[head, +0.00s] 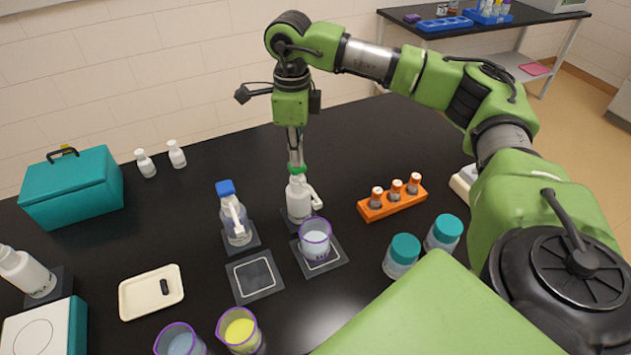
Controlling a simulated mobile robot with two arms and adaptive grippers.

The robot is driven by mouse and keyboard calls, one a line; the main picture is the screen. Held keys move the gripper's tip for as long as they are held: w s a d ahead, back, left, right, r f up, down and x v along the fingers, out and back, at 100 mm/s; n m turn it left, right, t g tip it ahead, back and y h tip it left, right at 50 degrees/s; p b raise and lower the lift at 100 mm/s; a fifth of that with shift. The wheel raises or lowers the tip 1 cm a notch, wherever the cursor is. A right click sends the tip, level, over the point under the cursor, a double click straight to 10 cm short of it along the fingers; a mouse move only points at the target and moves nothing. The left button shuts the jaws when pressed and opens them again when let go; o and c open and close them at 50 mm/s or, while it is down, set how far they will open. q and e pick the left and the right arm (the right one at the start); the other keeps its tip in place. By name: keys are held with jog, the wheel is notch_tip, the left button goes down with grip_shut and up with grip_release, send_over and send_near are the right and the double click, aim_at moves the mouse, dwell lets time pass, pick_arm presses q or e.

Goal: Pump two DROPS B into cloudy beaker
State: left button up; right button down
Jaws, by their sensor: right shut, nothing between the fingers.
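My right gripper (295,150) points straight down, shut and empty, just above or on the green top of a white pump bottle (299,200). I cannot tell whether it touches the top. A clear bottle with a blue top (236,217) stands left of the white one. Two more purple-rimmed beakers stand at the front, one with yellow liquid (240,330), one with grey-blue liquid (180,343). No bottle label is readable. My left gripper is not in view.
An empty dark mat (254,277) lies left of the pale beaker. An orange rack (392,201) with vials and teal-lidded jars (402,255) stand to the right. A cream tray (151,291), teal case (70,188) and white bottle (25,270) are left.

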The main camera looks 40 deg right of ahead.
jog(key=shift+f+b, duration=0.3)
jog(key=shift+f, duration=0.25)
jog(key=shift+s, duration=0.1)
jog(key=shift+r+p, duration=1)
jog(key=shift+r, duration=0.6)
jog(key=shift+f, duration=0.2)
